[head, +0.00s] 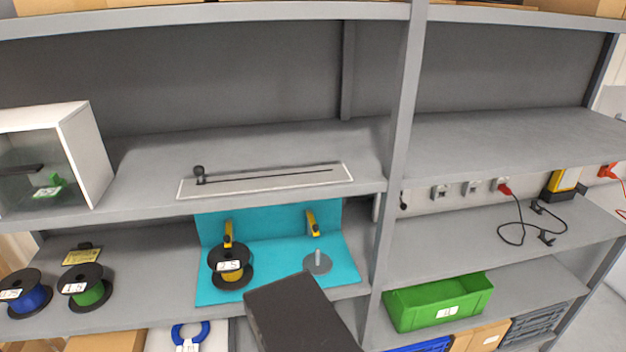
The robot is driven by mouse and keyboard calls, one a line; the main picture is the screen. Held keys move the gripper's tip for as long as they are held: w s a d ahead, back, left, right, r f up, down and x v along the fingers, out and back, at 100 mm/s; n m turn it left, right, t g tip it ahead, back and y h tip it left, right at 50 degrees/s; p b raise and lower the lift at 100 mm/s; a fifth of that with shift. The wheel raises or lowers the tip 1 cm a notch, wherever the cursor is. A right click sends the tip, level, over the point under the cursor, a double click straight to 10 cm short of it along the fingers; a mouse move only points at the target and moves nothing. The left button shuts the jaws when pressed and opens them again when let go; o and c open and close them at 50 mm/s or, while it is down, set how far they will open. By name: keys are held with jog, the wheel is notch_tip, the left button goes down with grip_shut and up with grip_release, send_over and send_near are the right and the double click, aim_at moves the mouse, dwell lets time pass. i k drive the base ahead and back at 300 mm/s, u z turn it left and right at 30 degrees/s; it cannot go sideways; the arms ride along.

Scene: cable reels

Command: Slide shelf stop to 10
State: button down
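The shelf stop (199,173) is a small black knob on a post. It stands at the left end of a dark slot in a long pale scale plate (265,181) on the middle shelf. The slot runs to the right, nearly to the plate's far end. The scale marks are too small to read. A dark grey block, which looks like part of my arm, rises from the bottom edge below the plate, well apart from the stop. My gripper's fingers do not show.
A white open box (88,150) stands left of the plate. A grey upright (400,120) rises to its right. Below are a turquoise panel (270,250) with a reel (231,268), two more reels at left, and a green crate (440,303). Shelf space behind the plate is clear.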

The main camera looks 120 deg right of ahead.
aim_at(198, 171)
jog(key=z, duration=1)
jog(key=k, duration=0.15)
jog(key=z, duration=1.55)
jog(key=k, duration=0.85)
jog(key=z, duration=1.1)
jog(key=k, duration=0.9)
jog(key=u, duration=0.2)
jog(key=i, duration=0.9)
jog(key=z, duration=0.05)
